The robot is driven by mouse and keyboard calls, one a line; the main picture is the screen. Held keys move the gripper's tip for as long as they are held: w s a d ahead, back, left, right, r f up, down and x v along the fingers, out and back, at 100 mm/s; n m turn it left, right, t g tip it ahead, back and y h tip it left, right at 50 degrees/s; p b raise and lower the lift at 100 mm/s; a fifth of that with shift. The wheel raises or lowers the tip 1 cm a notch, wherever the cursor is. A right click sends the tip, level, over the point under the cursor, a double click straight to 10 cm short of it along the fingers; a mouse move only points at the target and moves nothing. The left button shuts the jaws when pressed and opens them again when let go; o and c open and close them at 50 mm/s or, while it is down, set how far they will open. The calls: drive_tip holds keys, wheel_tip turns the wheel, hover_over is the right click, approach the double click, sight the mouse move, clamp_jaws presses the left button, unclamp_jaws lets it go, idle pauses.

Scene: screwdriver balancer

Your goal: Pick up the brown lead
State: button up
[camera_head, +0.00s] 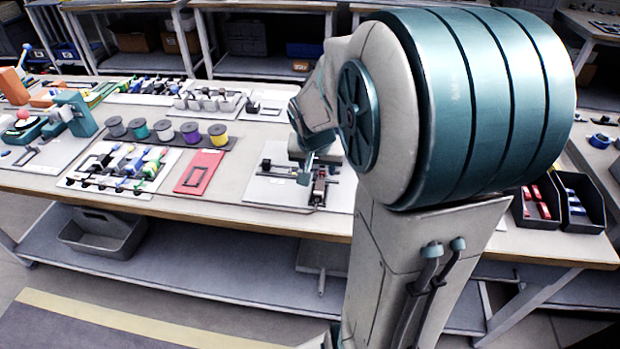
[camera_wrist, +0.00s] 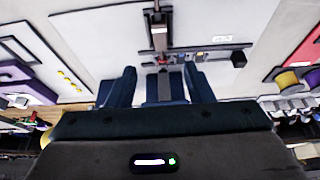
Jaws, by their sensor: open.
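My gripper (camera_wrist: 161,82) is open in the wrist view, its two dark blue fingers apart on either side of a dark fixture (camera_wrist: 158,38) with a vertical post and a crossing bar. A small greyish-brown piece shows between the fingers, but I cannot tell whether it is the brown lead or part of the fixture. In the head view my gripper (camera_head: 305,172) points down over the white board (camera_head: 262,190) beside the black fixture (camera_head: 319,188). My arm hides much of the table to the right.
Left of the board lie a red panel (camera_head: 191,186) and a board with several coloured tools (camera_head: 100,182). A row of spools (camera_head: 164,130) stands behind them. Black bins (camera_head: 543,222) with red and blue parts are at the right. The table's front edge is close to the board.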

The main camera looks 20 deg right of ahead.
sight(319, 186)
drive_tip(key=b+x, duration=0.1)
drive_tip(key=x, duration=1)
drive_tip(key=shift+w+f, duration=0.15)
drive_tip(key=shift+f, duration=0.15)
drive_tip(key=c, duration=1)
